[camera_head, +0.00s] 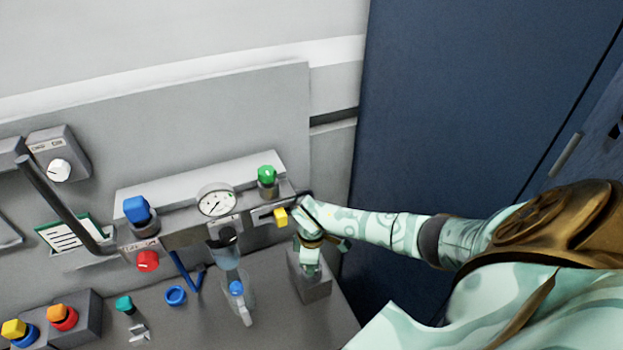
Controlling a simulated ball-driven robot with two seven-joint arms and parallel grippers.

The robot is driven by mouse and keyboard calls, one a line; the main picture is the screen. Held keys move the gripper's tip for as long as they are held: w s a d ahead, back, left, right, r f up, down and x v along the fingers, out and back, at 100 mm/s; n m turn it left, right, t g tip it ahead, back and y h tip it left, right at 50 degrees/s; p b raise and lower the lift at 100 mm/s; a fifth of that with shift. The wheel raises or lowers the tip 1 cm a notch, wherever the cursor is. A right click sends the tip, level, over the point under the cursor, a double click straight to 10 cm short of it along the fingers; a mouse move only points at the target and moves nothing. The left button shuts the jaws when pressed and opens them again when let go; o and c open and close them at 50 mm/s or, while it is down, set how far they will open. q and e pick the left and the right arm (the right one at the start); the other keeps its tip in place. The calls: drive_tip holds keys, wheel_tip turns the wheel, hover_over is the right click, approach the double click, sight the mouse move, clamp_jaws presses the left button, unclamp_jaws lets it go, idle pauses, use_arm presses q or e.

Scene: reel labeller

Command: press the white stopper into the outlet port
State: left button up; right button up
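My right gripper (312,256) reaches in from the right, beside the right end of the grey manifold (187,238) and above a grey block (312,289). Its fingers are small and partly turned away, so I cannot tell whether they are open or shut. I cannot make out a separate white stopper; pale gripper parts may hide it. I cannot tell which opening is the outlet port. The manifold carries a blue cap (137,209), a round gauge (217,201) and a green cap (267,176). A yellow piece (281,217) sits close left of my gripper. My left gripper is out of view.
A dark bar (62,205) slants at far left. A blue cabinet (450,100) stands at right.

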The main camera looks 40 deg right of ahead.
drive_tip(key=shift+s+f, duration=0.1)
drive_tip(key=shift+f, duration=0.15)
idle(0.6)
drive_tip(key=o, duration=1.1)
drive_tip(key=shift+o, duration=0.2)
drive_tip(key=shift+r, duration=0.1)
wheel_tip(320, 180, up, 9)
drive_tip(key=p, duration=0.9)
wheel_tip(320, 180, up, 7)
